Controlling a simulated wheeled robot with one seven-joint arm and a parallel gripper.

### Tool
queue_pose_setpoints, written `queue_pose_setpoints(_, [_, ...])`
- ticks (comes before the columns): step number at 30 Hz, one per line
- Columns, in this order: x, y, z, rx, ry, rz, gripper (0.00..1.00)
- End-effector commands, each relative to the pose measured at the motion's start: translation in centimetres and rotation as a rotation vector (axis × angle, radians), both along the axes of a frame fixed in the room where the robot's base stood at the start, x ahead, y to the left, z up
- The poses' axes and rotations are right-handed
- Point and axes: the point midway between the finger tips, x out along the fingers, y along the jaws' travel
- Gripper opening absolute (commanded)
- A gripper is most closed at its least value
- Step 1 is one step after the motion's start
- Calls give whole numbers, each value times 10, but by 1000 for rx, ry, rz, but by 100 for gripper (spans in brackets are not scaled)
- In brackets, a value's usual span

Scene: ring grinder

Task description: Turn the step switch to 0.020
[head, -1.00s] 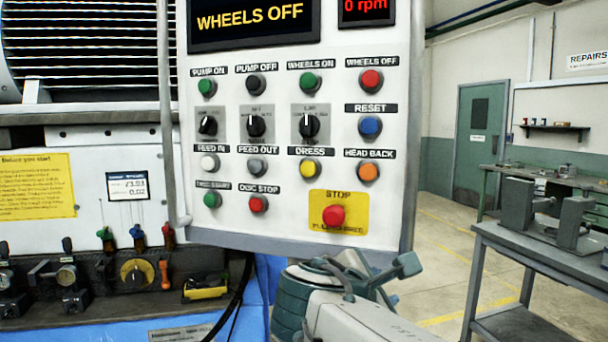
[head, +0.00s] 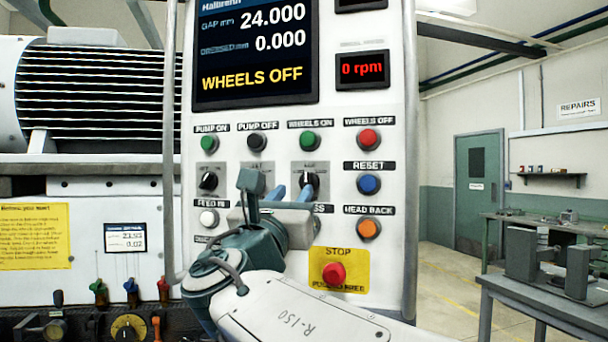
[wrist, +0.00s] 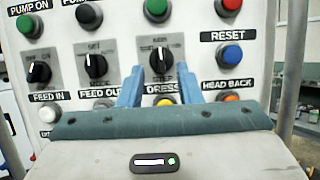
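Three black rotary switches sit in a row on grey plates on the white control panel; their small print is too blurred to tell which is the step switch. In the wrist view they are the left switch (wrist: 39,72), the middle switch (wrist: 95,66) and the right switch (wrist: 160,62). In the head view the left switch (head: 208,180) and right switch (head: 308,183) show; my gripper hides the middle one. My gripper (wrist: 160,78) is open and empty, its blue fingers apart in front of and just below the right switch. It also shows in the head view (head: 291,192).
Push buttons surround the switches, among them a yellow button (wrist: 165,101) and blue reset (head: 369,184). A red stop button (head: 334,273) sits close to my wrist. The screen (head: 255,50) reads gap 24.000 and WHEELS OFF. A vertical rail (head: 169,150) runs along the panel's left edge.

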Motion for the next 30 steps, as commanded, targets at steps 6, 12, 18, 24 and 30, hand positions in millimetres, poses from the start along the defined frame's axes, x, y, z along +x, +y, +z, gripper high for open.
queue_pose_setpoints(6, [39, -12, 18, 1, 2, -2, 32])
queue_pose_setpoints(12, [58, -18, 25, 0, 1, 0, 32])
queue_pose_setpoints(18, [62, -19, 27, 1, 0, 0, 32])
queue_pose_setpoints(24, [62, -19, 26, 1, 1, 0, 23])
queue_pose_setpoints(30, [62, -19, 25, 1, 3, 0, 0])
